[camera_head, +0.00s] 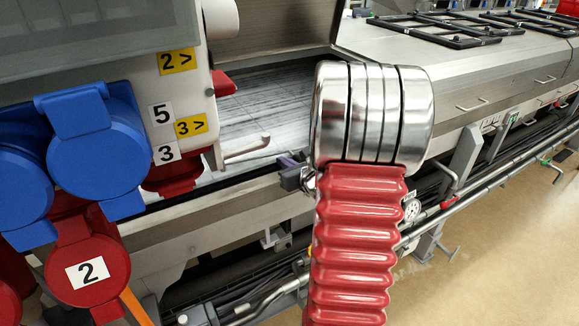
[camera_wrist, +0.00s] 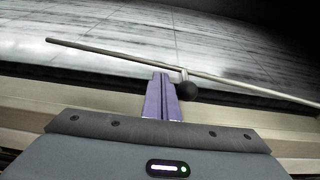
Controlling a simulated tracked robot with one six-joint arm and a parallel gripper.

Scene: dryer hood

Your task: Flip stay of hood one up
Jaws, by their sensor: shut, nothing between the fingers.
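A thin metal rod (camera_wrist: 120,55), which looks like the stay, runs slantwise across the wrist view from upper left to lower right. A black ball knob (camera_wrist: 187,91) sits on or beside it, right of centre. My gripper (camera_wrist: 161,76) has its purple fingers pressed together with nothing between them. Their tips are close to the rod, just left of the knob; I cannot tell whether they touch. In the head view my gripper (camera_head: 291,159) shows small beside the machine's edge, partly hidden by my red and chrome arm. A pale bent bar (camera_head: 247,149) shows to its left.
A raised metal hood (camera_head: 270,22) stands above the grey streaked dryer bed (camera_head: 272,100). Blue sockets (camera_head: 95,150) and red sockets (camera_head: 88,272) fill the left. A closed hood (camera_head: 460,65) with handles is at right. Open floor (camera_head: 500,240) lies at lower right.

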